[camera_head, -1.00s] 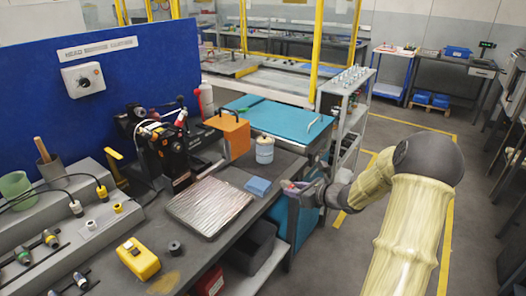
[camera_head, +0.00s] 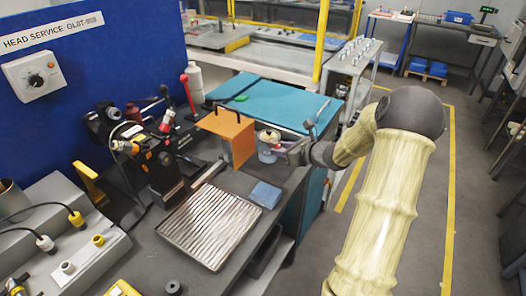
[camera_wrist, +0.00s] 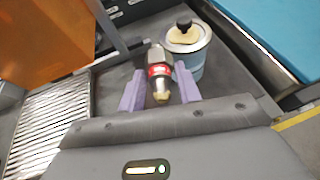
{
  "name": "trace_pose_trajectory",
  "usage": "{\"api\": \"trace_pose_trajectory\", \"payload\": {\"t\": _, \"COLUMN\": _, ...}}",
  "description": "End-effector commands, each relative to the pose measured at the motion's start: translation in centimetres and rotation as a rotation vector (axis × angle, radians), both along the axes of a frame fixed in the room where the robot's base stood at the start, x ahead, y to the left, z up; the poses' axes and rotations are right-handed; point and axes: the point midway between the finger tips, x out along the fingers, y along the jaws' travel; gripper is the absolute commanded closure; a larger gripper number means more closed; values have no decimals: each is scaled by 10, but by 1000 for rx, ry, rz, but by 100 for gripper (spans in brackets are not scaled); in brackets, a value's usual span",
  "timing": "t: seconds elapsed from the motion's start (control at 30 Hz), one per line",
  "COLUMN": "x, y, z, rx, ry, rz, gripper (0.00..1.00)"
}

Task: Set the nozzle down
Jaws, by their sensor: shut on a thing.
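The nozzle (camera_wrist: 159,76) is a dark metal piece with a red band and a pale brass tip. In the wrist view it sits between the two purple fingers of my gripper (camera_wrist: 160,92), which is shut on it. In the head view my gripper (camera_head: 282,148) is over the bench near the orange panel and the tin; the nozzle is too small to make out clearly there. The ribbed metal tray (camera_head: 210,226) lies on the bench to the left of my gripper. In the wrist view the tray (camera_wrist: 45,125) is at the left edge.
A tin with a black knob (camera_wrist: 187,45) stands close beyond the nozzle. An orange panel (camera_head: 229,137) stands upright behind the tray. A blue pad (camera_head: 265,194) lies beside the tray. A teal mat (camera_head: 275,105) covers the bench behind. Dark bare bench shows around the tray.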

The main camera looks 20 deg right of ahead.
Motion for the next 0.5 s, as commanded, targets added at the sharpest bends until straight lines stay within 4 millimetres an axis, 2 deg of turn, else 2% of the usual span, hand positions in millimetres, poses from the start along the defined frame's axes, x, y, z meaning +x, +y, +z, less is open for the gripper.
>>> {"api": "trace_pose_trajectory", "payload": {"t": 0.33, "x": 0, "y": -1, "z": -1, "rx": 0, "ry": 0, "rz": -2, "gripper": 95}}
{"api": "trace_pose_trajectory", "payload": {"t": 0.5, "x": 0, "y": -1, "z": -21, "rx": 5, "ry": 2, "rz": -2, "gripper": 95}}
